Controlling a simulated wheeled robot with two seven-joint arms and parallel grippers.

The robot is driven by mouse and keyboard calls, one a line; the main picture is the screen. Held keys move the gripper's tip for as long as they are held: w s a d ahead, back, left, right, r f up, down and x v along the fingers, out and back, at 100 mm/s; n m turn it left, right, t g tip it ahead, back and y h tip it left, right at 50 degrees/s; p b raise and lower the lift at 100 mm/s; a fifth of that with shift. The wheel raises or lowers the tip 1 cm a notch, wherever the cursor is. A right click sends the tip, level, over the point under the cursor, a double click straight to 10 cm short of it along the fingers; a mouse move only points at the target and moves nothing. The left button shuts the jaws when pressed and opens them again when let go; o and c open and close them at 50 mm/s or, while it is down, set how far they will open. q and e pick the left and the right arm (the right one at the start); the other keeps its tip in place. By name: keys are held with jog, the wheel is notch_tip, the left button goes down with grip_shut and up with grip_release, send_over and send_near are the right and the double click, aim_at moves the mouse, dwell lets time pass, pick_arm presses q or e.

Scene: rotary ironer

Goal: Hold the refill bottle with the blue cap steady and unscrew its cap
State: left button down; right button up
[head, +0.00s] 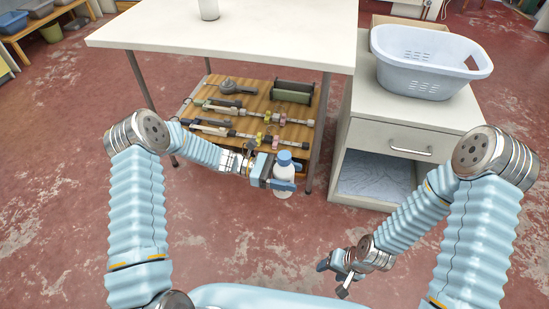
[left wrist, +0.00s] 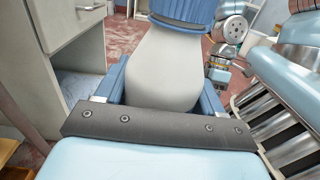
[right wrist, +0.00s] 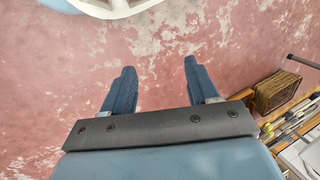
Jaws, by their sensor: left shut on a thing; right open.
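The refill bottle (head: 283,171) is white with a blue cap (head: 284,158) on its top. My left gripper (head: 282,184) is shut on the bottle's body and holds it upright in the air, in front of the table. In the left wrist view the white body (left wrist: 163,68) fills the space between the fingers, with the ribbed blue cap (left wrist: 183,12) above it. My right gripper (head: 335,272) is low at the front right, apart from the bottle. In the right wrist view its fingers (right wrist: 158,90) are open with nothing between them.
A white table (head: 230,40) with a wooden lower shelf (head: 255,105) holding several tools stands behind the bottle. A drawer cabinet (head: 400,135) with a pale laundry basket (head: 425,75) on top stands at right. The red floor between my arms is clear.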

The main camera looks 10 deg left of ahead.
jog(key=w+a+r+m+h, duration=0.2)
jog(key=w+r+m, duration=0.35)
jog(key=w, duration=0.45)
jog(key=w+a+r+m+h, duration=0.1)
jog(key=w+a+r+m, duration=0.1)
jog(key=w+r+m, duration=0.6)
notch_tip(320, 180, up, 21)
jog(key=m+h, duration=0.1)
jog(key=m, duration=0.6)
send_over(280, 155)
jog(key=shift+w+d, duration=0.2)
jog(key=shift+w, duration=0.05)
jog(key=shift+s+a+r+m+g, duration=0.1)
jog(key=shift+s+a+m+g, duration=0.1)
jog(key=shift+m+g, duration=0.15)
notch_tip(280, 155, down, 8)
jog(key=shift+r, duration=0.15)
